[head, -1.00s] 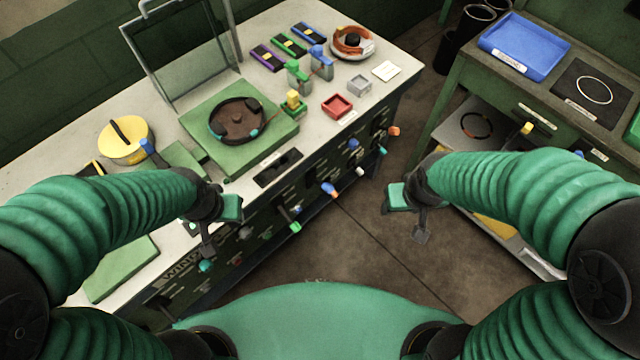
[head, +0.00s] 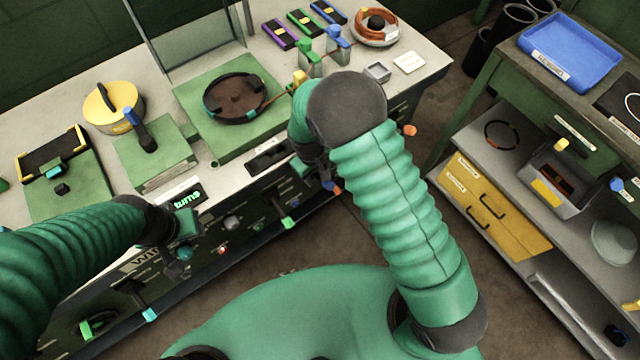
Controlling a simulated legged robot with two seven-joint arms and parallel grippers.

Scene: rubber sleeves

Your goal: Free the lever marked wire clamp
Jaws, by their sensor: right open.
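The green winding bench has a dark front panel (head: 232,222) with several coloured levers and knobs; its small labels are too small to read, so I cannot tell which lever is marked wire clamp. A blue lever with an orange part (head: 332,187) sticks out of the panel. My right gripper (head: 317,172) is open, close above and beside that lever; my own wrist partly hides it, and I cannot tell if they touch. A green-tipped lever (head: 288,222) stands lower left of it. My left gripper (head: 182,238) hangs in front of the panel's left part, fingers apart, seemingly empty.
On the bench top are a green base with a round brown disc (head: 238,98), a yellow drum (head: 112,108) and a blue-handled lever on a green block (head: 146,140). A side bench with a blue tray (head: 570,50) stands at right. The floor between is clear.

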